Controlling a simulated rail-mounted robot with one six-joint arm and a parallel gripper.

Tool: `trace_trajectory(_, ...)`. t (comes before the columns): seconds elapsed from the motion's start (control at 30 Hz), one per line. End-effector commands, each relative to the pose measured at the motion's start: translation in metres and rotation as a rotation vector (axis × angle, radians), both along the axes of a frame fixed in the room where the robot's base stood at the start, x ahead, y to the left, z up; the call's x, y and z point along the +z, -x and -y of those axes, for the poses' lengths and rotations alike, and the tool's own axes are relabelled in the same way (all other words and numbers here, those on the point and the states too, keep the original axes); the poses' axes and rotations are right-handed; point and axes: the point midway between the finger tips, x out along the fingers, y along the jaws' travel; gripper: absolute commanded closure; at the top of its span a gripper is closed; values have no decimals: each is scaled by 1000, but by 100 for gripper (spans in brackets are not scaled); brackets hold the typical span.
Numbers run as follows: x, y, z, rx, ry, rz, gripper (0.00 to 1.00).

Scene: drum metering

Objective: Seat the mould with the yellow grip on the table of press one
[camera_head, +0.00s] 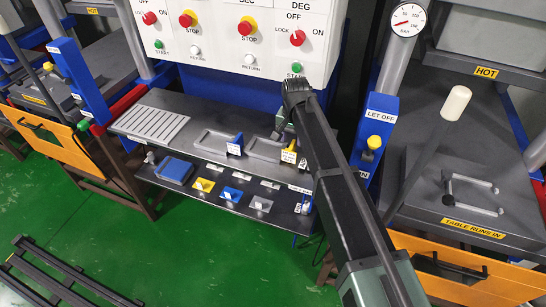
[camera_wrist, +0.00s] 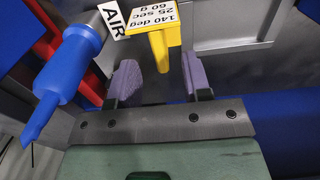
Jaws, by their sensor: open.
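The yellow grip (camera_head: 289,153) sits at the right end of a grey frame-like mould (camera_head: 264,148) on the upper shelf of the bench. In the wrist view the yellow grip (camera_wrist: 160,48) carries a white label reading 140 deg, 25 sec, 60 g. My gripper (camera_wrist: 161,82) is open and empty, its purple pads apart, with the grip just ahead of the gap. In the head view my arm hides part of that area. A press (camera_head: 452,150) with a grey table (camera_head: 420,205) stands at the right and another press (camera_head: 75,75) at the left; I cannot read which is press one.
A second mould with a blue grip (camera_head: 236,146) lies left of the yellow one. A slotted plate (camera_head: 150,124) is further left. Several small coloured items and a blue tray (camera_head: 174,170) stand on the lower shelf. A blue nozzle-like tool (camera_wrist: 72,65) is close left of my gripper.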

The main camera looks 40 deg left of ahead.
Motion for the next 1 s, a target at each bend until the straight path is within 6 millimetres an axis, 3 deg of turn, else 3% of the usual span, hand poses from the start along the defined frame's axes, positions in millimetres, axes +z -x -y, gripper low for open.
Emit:
trace_trajectory(0.13,-9,0,0,1,0,1,55)
trace_trajectory(0.37,-53,0,0,1,0,1,55)
trace_trajectory(0.6,-49,0,0,1,0,1,55)
trace_trajectory(0.9,-49,0,0,1,0,1,100)
trace_trajectory(1.0,-49,0,0,1,0,1,100)
